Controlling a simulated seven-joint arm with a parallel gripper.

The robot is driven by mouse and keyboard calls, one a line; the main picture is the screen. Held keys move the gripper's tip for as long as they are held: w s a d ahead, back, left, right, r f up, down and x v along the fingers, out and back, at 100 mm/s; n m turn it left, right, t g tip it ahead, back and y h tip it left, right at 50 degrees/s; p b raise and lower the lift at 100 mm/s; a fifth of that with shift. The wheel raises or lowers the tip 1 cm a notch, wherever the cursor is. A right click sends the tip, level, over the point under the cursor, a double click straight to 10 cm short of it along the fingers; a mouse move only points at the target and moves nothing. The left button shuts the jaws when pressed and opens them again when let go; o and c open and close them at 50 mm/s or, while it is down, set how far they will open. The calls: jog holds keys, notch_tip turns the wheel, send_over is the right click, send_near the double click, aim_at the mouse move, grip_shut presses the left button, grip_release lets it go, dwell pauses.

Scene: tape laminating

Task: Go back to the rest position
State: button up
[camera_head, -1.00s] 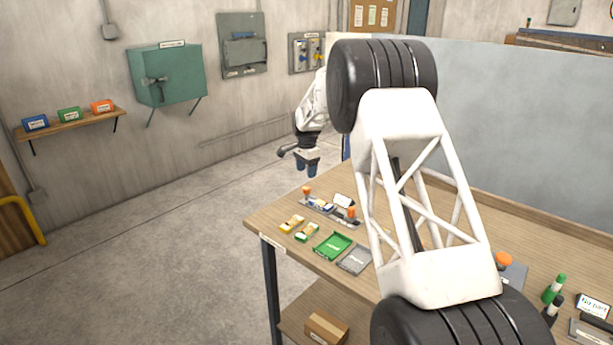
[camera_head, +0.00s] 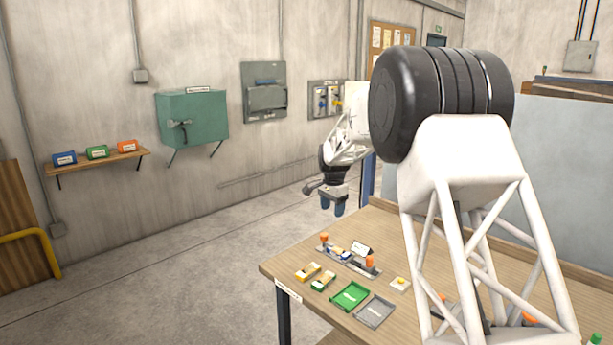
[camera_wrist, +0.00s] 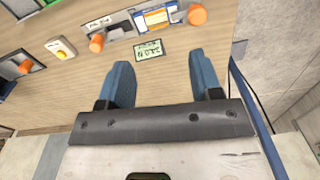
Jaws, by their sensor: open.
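My gripper (camera_head: 333,206) hangs in the air beyond the far left edge of the workbench in the head view, pointing down. In the wrist view my gripper (camera_wrist: 160,85) shows two blue fingers spread apart with nothing between them. Below the fingers, on the bench, lie a grey fixture (camera_wrist: 125,27) with orange knobs and a small label card (camera_wrist: 149,50). The same fixture (camera_head: 350,261) shows in the head view, well below and in front of the gripper. My white lattice arm covers the right part of the bench.
The wooden workbench (camera_head: 395,228) carries a yellow piece (camera_head: 307,271), a green and yellow piece (camera_head: 323,281), a green tray (camera_head: 349,296) and a grey tray (camera_head: 375,312). A teal wall box (camera_head: 192,116) and a shelf (camera_head: 98,162) with three small boxes hang on the wall. Floor left of the bench is clear.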

jog(key=s+d+r+n, duration=0.2)
jog(key=s+r, duration=0.3)
jog(key=s, duration=0.6)
jog(key=s+d+r+n+t, duration=0.15)
jog(key=s+r, duration=0.25)
jog(key=s, duration=0.6)
jog(key=s+d+r+n, duration=0.1)
jog(key=s+d+r, duration=0.3)
jog(key=s, duration=0.7)
jog(key=s+d+f+n, duration=0.1)
jog(key=s+f+n, duration=0.1)
jog(key=s, duration=1.4)
jog(key=s+d+f+n, duration=0.1)
jog(key=s+f+n, duration=0.2)
jog(key=s, duration=1.3)
jog(key=shift+f+t, duration=0.2)
jog(key=shift+t, duration=0.15)
